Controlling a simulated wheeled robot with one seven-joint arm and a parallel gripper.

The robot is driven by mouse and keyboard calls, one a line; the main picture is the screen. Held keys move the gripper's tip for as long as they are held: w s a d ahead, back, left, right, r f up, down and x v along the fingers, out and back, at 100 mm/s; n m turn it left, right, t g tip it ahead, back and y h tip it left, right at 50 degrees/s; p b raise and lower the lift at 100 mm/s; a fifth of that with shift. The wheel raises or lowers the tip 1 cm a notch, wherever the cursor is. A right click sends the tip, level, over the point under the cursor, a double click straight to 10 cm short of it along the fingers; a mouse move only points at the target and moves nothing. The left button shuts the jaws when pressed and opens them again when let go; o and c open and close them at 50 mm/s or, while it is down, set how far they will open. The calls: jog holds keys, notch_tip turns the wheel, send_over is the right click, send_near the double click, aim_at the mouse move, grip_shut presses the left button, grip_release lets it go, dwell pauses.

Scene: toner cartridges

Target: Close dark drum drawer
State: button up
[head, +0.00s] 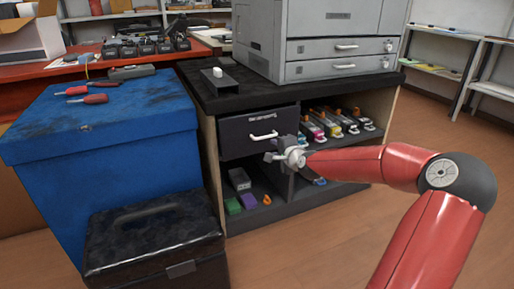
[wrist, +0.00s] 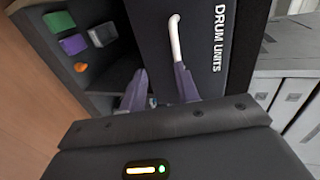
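The dark drum drawer (head: 240,138) is at the upper left of the black cabinet, with a white bar handle (head: 263,136). In the wrist view its front (wrist: 208,70) reads "DRUM UNITS" and the handle (wrist: 175,40) runs down towards my right-hand finger. I cannot tell exactly how far the drawer stands out. My gripper (head: 273,157) is in front of the drawer's lower right part, just below the handle. In the wrist view my gripper (wrist: 160,76) has its two fingers apart, with nothing held between them. One fingertip is close to the handle's end; contact is unclear.
Several toner cartridges (head: 328,128) lie on the shelf right of the drawer. Green (head: 233,206) and purple (head: 248,201) boxes sit on the lower shelf. A grey printer (head: 340,60) stands on the cabinet. A blue box (head: 110,150) and black case (head: 150,240) stand left. Floor is clear at right.

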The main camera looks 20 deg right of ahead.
jog(key=w+t, duration=0.1)
jog(key=w, duration=0.6)
jog(key=shift+a+r+b, duration=0.15)
jog(key=shift+a+b, duration=0.05)
jog(key=shift+b, duration=0.25)
jog(key=shift+w, duration=0.1)
grip_shut()
